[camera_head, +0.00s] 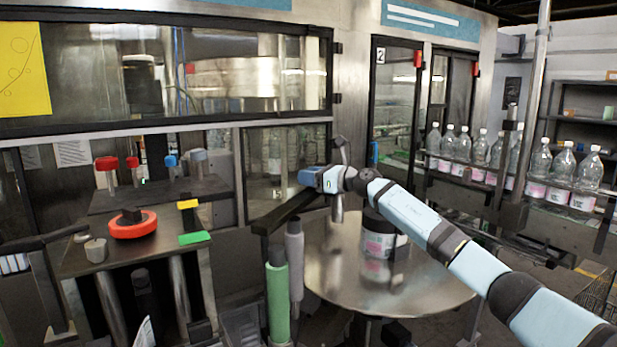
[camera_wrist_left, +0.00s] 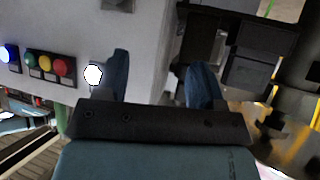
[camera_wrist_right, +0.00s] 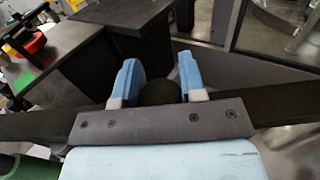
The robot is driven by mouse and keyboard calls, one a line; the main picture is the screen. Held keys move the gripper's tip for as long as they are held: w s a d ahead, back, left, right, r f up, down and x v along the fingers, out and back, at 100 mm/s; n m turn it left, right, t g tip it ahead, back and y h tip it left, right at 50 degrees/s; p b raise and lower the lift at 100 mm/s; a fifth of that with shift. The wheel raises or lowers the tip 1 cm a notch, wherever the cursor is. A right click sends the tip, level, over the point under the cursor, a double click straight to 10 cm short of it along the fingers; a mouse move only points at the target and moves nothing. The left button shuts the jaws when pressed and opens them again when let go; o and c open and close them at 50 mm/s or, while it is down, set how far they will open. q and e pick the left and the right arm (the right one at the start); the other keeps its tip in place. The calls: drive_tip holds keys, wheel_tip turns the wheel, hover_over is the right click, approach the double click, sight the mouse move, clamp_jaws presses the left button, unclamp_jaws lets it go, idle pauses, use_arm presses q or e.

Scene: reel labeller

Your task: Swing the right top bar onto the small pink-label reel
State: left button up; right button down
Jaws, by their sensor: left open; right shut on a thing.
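The right top bar (camera_head: 285,212) is a dark flat arm at the left edge of the round metal table. My right gripper (camera_head: 312,180) is at its right end. In the right wrist view, the gripper's blue fingers (camera_wrist_right: 160,85) are shut on a round dark knob (camera_wrist_right: 160,93) on the bar (camera_wrist_right: 275,108). The small pink-label reel (camera_head: 378,243) stands on the table right of the bar, with a dark top; my right arm partly covers it. My left gripper (camera_wrist_left: 165,78) is outside the head view. Its blue fingers are open and empty in the left wrist view.
The round table (camera_head: 335,262) has bare surface around the reel. A green roll (camera_head: 277,300) and a grey roll (camera_head: 295,265) stand below the bar. A bench with a red-orange ring (camera_head: 133,228) is at left. Bottles (camera_head: 537,165) line a conveyor at right. Coloured buttons (camera_wrist_left: 45,64) are near my left gripper.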

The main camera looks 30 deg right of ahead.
drive_tip(key=shift+d+r, duration=0.25)
drive_tip(key=shift+r, duration=0.1)
drive_tip(key=c, duration=1)
unclamp_jaws()
drive_tip(key=shift+s+d+f, duration=0.1)
drive_tip(key=shift+f, duration=0.25)
drive_tip(key=b+v, duration=0.4)
drive_tip(key=v, duration=0.9)
drive_tip(key=shift+s+d, duration=0.1)
drive_tip(key=shift+s, duration=0.15)
